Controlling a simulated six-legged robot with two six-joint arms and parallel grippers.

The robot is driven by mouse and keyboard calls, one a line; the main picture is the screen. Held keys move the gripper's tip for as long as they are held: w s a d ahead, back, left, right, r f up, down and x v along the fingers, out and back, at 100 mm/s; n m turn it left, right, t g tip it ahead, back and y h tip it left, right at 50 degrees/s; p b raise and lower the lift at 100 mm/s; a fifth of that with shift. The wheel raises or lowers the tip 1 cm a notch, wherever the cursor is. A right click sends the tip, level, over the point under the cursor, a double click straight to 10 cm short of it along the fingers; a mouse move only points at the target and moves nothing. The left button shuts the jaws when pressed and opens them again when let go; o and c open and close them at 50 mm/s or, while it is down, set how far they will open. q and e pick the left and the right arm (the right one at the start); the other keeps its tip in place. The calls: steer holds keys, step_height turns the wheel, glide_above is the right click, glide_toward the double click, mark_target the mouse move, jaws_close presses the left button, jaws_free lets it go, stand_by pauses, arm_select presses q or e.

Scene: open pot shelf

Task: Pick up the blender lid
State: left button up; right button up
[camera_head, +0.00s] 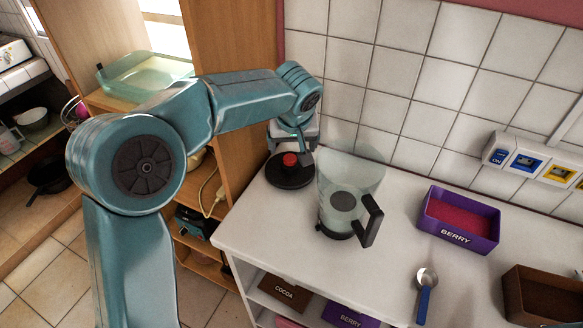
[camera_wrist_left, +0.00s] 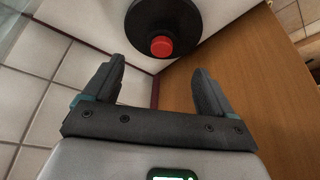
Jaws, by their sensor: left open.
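The blender lid (camera_head: 286,178), a black disc with a red knob, lies on the white counter by its left end, near the wall. It also shows in the left wrist view (camera_wrist_left: 166,25), at the top, past the fingertips. My left gripper (camera_head: 305,146) is just behind and above the lid in the head view, partly hidden by its own wrist. In the left wrist view its fingers (camera_wrist_left: 160,75) are apart with nothing between them. A clear blender jug (camera_head: 336,185) with a black handle stands upright to the right of the lid. My right gripper is not in view.
A purple berry box (camera_head: 484,243), a blue-handled spoon (camera_head: 425,300) and a brown box (camera_head: 515,290) are to the right on the counter. A wooden panel (camera_head: 233,155) stands by its left end. A switch panel (camera_head: 530,162) is on the tiled wall.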

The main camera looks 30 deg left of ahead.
mark_target(290, 158)
arm_select(q)
steer(key=x, duration=0.3)
steer(key=shift+a+f, duration=0.2)
steer(key=shift+f, duration=0.3)
steer(key=p+x, duration=0.1)
steer(key=x, duration=0.4)
steer(key=shift+w+a+r, duration=0.1)
steer(key=shift+w+a, duration=0.05)
steer(key=shift+c, duration=0.3)
steer(key=c, duration=1.4)
steer(key=shift+r, duration=0.1)
